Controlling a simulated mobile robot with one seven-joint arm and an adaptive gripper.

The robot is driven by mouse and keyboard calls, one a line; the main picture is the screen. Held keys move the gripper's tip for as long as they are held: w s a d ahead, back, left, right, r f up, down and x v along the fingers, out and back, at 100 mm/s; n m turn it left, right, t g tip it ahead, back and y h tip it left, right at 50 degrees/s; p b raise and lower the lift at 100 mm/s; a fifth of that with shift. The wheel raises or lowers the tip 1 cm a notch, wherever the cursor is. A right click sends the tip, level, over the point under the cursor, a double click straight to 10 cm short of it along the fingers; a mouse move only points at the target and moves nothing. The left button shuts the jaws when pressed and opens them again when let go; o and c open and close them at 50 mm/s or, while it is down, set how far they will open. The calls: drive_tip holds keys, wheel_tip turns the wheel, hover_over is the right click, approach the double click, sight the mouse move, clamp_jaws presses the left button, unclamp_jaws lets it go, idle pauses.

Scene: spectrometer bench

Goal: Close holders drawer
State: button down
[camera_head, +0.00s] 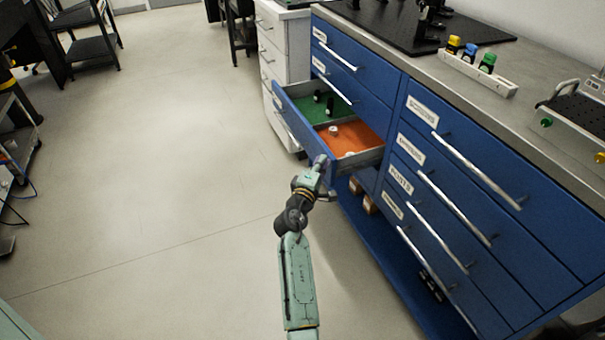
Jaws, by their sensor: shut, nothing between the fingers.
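One blue drawer (298,138) in the left column of the blue cabinet is pulled out, below two shut drawers. Inside are a green section with small black items and an orange section with small pale items. My gripper (321,163) is shut and empty at the near right end of the drawer's front panel. It looks close to the panel, but I cannot tell whether it touches.
The blue cabinet's right column has several shut drawers with long silver handles (476,172). An open low shelf (375,240) with small boxes lies below the pulled-out drawer. A white drawer unit (283,45) stands behind. The floor (170,150) to the left is clear.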

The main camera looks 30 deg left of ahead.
drive_tip(key=w+d, duration=1.2)
drive_tip(key=w, duration=0.2)
drive_tip(key=shift+w+d+p, duration=0.3)
drive_tip(key=shift+w+p, duration=0.1)
drive_tip(key=shift+p, duration=0.05)
drive_tip(key=shift+d+r, duration=0.1)
